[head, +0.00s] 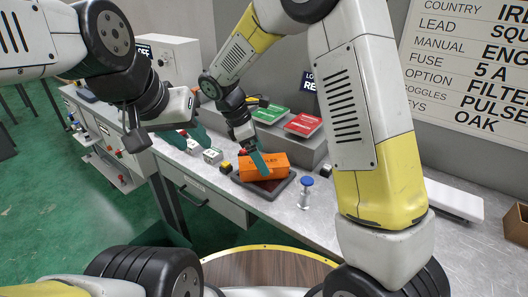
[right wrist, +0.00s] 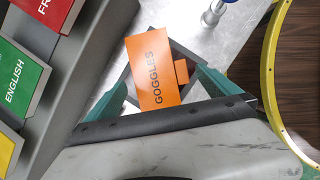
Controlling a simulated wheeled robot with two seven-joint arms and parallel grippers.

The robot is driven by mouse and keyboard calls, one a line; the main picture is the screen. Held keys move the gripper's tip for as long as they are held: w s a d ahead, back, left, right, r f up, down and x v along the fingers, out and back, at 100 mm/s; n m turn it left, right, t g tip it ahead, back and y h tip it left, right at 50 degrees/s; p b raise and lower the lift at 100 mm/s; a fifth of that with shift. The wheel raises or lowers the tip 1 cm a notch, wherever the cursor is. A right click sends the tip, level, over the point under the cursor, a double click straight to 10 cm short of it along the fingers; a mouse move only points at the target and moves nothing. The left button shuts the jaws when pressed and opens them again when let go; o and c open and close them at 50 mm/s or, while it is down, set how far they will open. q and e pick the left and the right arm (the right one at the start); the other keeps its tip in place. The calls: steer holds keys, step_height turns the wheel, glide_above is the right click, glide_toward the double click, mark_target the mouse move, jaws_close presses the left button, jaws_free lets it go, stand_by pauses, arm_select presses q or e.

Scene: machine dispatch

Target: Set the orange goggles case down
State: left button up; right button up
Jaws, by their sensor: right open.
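The orange goggles case (head: 268,167) lies on a dark tray (head: 285,186) on the grey bench. In the right wrist view the case (right wrist: 152,70) shows its GOGGLES label and sits askew over the tray. My right gripper (right wrist: 165,93) is open, with one teal finger on each side of the case and gaps between. In the head view its fingers come down at the case's left end, and the far finger is partly hidden. My left gripper (head: 188,137) is open and empty, held over the bench's left part.
A blue-topped post (head: 306,190) stands right of the tray. Small white boxes (head: 212,156) and a yellow button (head: 226,168) stand left of it.

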steer(key=w+v, duration=0.1)
steer(key=v, duration=0.7)
steer(key=s+d+r+m+y, duration=0.2)
steer(key=s+d+r+m, duration=0.15)
steer(key=d+r, duration=0.2)
steer(key=s+d+r+m+t+y, duration=0.4)
steer(key=s+d+m+t, duration=0.1)
steer(key=s+d+m, duration=0.8)
steer(key=s+m, duration=0.2)
steer(key=shift+s+d+m+y, duration=0.2)
steer(key=shift+s+m+y, duration=0.05)
steer(key=shift+m+y, duration=0.15)
steer(key=shift+r, duration=0.1)
